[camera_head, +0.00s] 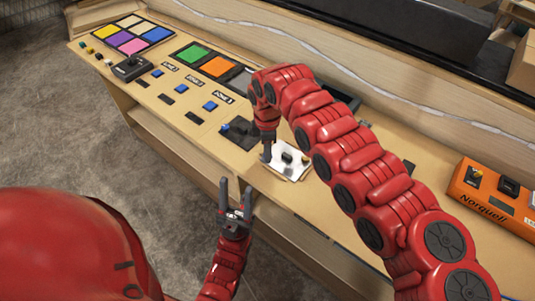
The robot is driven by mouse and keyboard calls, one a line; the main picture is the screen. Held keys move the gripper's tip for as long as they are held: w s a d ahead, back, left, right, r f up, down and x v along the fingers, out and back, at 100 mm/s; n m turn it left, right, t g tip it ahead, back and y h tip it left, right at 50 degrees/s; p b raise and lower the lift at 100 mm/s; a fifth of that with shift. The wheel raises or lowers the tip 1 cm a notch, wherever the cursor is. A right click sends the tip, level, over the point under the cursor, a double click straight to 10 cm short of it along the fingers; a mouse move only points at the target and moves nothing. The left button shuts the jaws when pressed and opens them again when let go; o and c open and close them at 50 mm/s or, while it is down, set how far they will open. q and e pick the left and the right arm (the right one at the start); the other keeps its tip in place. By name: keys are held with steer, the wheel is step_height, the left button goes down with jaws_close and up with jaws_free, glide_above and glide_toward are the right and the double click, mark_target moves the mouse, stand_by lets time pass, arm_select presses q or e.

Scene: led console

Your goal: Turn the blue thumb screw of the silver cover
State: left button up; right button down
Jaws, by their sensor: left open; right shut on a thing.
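The silver cover (293,172) is a small bright plate on the wooden console, near its front edge. A dark knob (287,157) stands on its middle and a small yellow screw (306,160) at its right end. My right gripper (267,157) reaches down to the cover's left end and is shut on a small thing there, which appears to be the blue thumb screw. The fingers hide it, so its turn angle cannot be seen. My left gripper (236,185) is open and empty, in front of the console's edge, with its fingers pointing up.
A dark plate with a blue part (238,131) lies just left of the cover. Coloured panels (130,35), small blue switches and a black device (131,67) sit further left. An orange Norquell box (490,198) stands at the right. Floor (60,125) lies open in front.

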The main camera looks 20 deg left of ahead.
steer(key=n, duration=0.1)
steer(key=n+b, duration=0.1)
steer(key=n, duration=0.1)
steer(key=shift+s+f+b, duration=0.2)
steer(key=shift+f+b, duration=0.1)
steer(key=shift+r+n+b, duration=0.1)
steer(key=shift+n+b, duration=0.4)
steer(key=shift+n, duration=1)
steer(key=c, duration=0.6)
jaws_free()
steer(key=shift+w, duration=0.1)
steer(key=shift+r, duration=0.1)
step_height(320, 180, up, 18)
steer(key=p, duration=0.1)
steer(key=shift+f, duration=0.25)
